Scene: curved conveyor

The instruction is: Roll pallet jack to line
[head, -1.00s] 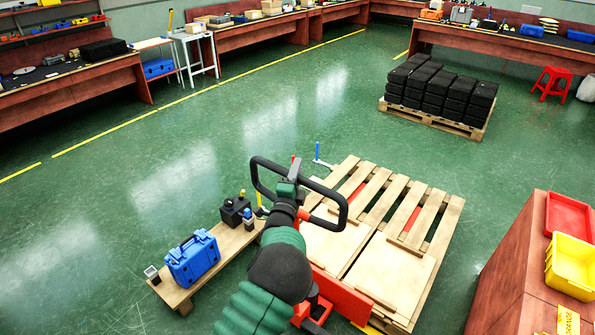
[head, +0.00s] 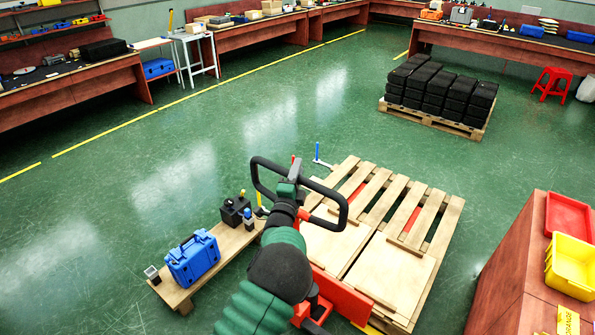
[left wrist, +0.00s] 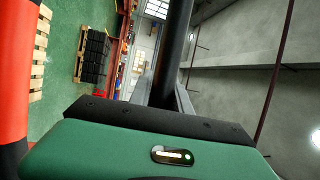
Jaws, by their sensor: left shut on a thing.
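The pallet jack's black loop handle (head: 344,212) stands up in the lower middle of the head view. Its red body (head: 343,292) is partly hidden behind my left arm. A wooden pallet (head: 440,226) lies over the jack, with red showing between the slats. In the left wrist view, a dark bar (left wrist: 180,42) runs between the fingers of my gripper (left wrist: 170,92). The exact finger contact is hard to see. My right gripper is not in view.
A low wooden platform (head: 224,250) with a blue case (head: 193,258) lies left of the jack. A red-brown bench (head: 517,270) with a yellow bin (head: 571,266) stands at right. A loaded pallet (head: 432,119) sits farther back. Green floor (head: 200,150) is clear at the left and middle.

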